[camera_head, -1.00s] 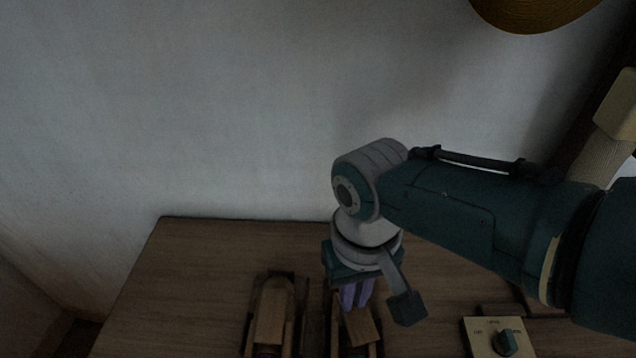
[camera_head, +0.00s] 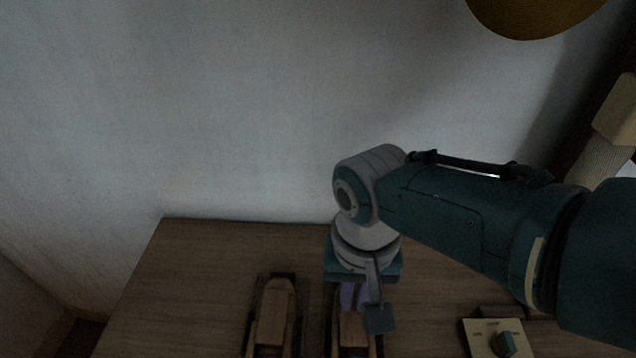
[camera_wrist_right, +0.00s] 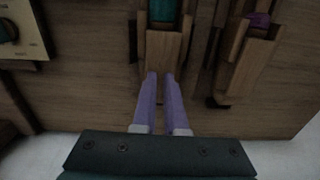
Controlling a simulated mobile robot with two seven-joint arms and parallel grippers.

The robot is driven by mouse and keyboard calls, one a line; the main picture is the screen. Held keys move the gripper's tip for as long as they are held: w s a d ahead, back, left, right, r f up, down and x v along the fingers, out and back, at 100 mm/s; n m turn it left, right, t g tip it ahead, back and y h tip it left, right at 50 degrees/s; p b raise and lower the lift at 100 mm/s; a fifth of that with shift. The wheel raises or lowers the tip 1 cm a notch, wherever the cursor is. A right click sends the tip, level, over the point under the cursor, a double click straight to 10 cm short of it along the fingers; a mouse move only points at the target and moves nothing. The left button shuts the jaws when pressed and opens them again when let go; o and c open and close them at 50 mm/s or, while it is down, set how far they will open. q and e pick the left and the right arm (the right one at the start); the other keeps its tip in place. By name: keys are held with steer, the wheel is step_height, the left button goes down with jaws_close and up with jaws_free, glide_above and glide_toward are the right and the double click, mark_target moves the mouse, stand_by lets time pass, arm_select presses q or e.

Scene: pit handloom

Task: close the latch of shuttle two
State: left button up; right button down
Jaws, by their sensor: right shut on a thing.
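Two wooden shuttles lie side by side on the table, a left one (camera_head: 273,315) and a right one (camera_head: 352,328) in the head view. I cannot read which is numbered two. My right gripper (camera_wrist_right: 160,75) has purple fingers pointing down at the far end of the right shuttle. Its fingertips are close together and shut on the end of a wooden latch piece (camera_wrist_right: 163,48), which lies about in line with the shuttle body. A teal part (camera_wrist_right: 164,10) shows inside this shuttle in the wrist view. The grip itself is partly hidden in the head view. My left gripper is not in view.
The other shuttle, with a purple part (camera_wrist_right: 258,19), lies close beside it in the wrist view. A control box with a teal knob (camera_head: 504,343) sits to the right. The wooden table (camera_head: 190,270) is bare at left, with a wall behind.

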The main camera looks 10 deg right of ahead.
mark_target(353, 305)
steer(key=c, duration=1.2)
jaws_free()
steer(key=shift+c, duration=0.2)
steer(key=shift+r, duration=0.15)
step_height(353, 305, up, 10)
steer(key=p, duration=0.7)
steer(key=shift+p, duration=0.4)
